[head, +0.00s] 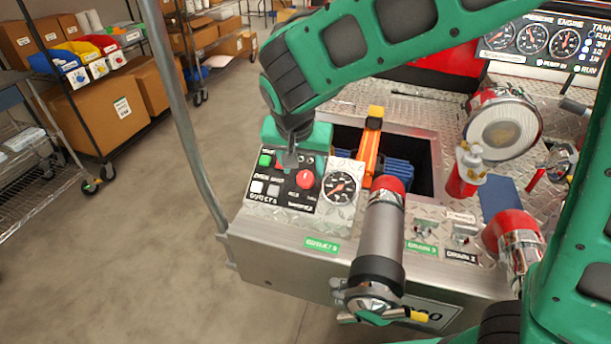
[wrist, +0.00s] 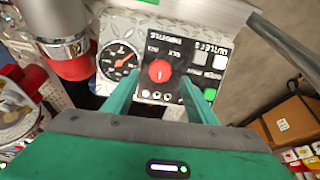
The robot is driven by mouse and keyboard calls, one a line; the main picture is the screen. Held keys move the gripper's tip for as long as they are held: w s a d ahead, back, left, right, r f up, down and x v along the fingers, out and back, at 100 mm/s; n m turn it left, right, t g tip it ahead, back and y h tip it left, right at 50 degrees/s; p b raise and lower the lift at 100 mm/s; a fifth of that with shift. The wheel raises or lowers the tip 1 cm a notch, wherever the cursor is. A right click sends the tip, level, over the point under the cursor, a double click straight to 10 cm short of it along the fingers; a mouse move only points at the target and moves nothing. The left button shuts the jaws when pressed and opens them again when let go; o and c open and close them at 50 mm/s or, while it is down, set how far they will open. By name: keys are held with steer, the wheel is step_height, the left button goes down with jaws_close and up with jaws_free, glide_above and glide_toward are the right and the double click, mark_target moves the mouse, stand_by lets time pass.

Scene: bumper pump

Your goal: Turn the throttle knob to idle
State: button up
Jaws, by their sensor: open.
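The throttle knob (head: 305,179) is a round red knob on a black control panel (head: 281,200), left of a round gauge (head: 340,188). In the wrist view the knob (wrist: 160,71) sits upside down with the panel lettering, near the picture's middle. My gripper (head: 291,160) is above the panel's back edge, close to the knob. In the wrist view its two green fingers (wrist: 160,95) are spread apart with the knob seen between and beyond them. Nothing is between the fingertips, and they look apart from the knob. The knob's exact setting is too small to tell.
A grey pipe with a red collar (head: 385,215) rises right of the panel. An orange handle (head: 370,145) stands behind it in an open recess. A grey rail (head: 180,110) runs at the left, with free floor beyond.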

mark_target(306, 177)
steer(key=shift+x, duration=2.7)
steer(key=shift+c, duration=0.4)
steer(key=c, duration=1)
steer(key=shift+d, duration=0.15)
